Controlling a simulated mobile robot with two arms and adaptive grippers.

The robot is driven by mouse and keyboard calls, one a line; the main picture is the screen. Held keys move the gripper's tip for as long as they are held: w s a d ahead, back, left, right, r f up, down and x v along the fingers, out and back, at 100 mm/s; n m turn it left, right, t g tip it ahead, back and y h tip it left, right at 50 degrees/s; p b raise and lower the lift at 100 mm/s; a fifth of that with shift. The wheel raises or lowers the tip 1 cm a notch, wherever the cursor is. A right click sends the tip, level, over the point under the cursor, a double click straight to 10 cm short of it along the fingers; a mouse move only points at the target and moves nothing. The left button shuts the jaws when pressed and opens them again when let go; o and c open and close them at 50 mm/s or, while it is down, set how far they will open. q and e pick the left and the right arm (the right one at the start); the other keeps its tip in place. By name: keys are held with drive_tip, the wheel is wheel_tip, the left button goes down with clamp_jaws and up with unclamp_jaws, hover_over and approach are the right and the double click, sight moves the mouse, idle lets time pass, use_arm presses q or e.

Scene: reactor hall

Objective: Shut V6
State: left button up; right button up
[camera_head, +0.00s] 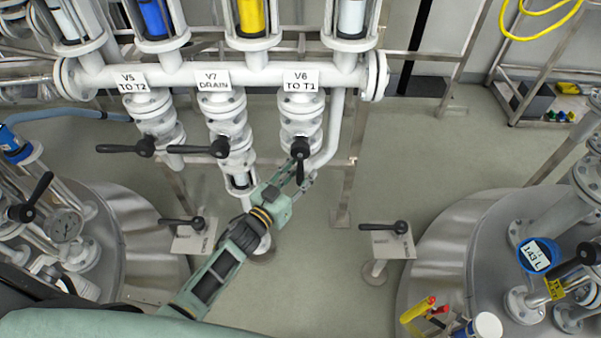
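The V6 label (300,81), reading "TO T1", hangs on the rightmost of three white valve bodies under the manifold. The V6 black handle (300,158) sits below it and points down in the picture, along the pipe. My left gripper (303,182) reaches up from the lower left to the handle's lower end. Its fingertips are beside or around the handle; whether they grip it is too small to tell. My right gripper is not in view.
The V5 handle (124,148) and the V7 handle (196,149) point left, across their pipes. Black levers on stands (385,228) and (184,222) rise from the floor. Steel tanks stand left and right (440,250).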

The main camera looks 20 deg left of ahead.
use_arm(q)
drive_tip(key=shift+c, duration=0.5)
drive_tip(key=c, duration=0.8)
clamp_jaws()
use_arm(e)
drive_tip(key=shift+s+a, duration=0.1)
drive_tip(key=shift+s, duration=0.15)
